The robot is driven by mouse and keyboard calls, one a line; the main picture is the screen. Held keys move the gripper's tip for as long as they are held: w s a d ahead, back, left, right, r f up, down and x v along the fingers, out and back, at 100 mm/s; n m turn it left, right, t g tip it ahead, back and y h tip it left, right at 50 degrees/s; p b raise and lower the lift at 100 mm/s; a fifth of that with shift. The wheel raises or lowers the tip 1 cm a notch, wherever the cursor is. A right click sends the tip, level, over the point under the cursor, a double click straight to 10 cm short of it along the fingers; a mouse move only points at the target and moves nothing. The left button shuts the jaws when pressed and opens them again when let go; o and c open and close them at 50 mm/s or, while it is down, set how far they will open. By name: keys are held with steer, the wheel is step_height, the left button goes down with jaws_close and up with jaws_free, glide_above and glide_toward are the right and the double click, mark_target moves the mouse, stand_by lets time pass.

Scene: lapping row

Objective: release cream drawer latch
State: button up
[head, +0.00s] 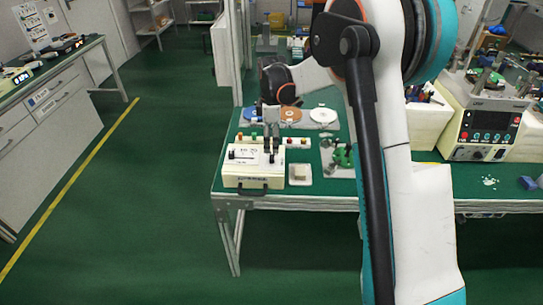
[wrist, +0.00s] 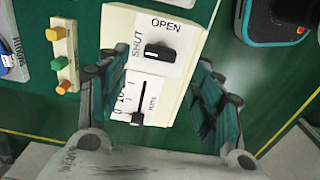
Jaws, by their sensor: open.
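The cream drawer unit (head: 238,180) sits at the table's front left edge, with a dark handle on its front. In the wrist view its cream top (wrist: 118,22) carries a white plate marked OPEN and SHUT. A black latch knob (wrist: 160,51) on that plate lies crosswise, one end toward SHUT. A black slider (wrist: 138,117) with a printed scale is below it. My gripper (head: 271,150) is above the right part of the unit, pointing down. In the wrist view my gripper (wrist: 153,80) is open and empty, its fingers on either side of the panel. Contact cannot be told.
A strip with orange, yellow and green buttons (wrist: 61,55) stands beside the unit. A small tray with a pale block (head: 300,174) is to its right, then green parts (head: 342,156). Discs (head: 323,115) lie behind. Open floor is at the left.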

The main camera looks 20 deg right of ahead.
mark_target(272, 155)
step_height(272, 155, down, 6)
steer(key=shift+f+b, duration=0.15)
steer(key=shift+b, duration=0.75)
steer(key=c, duration=1.1)
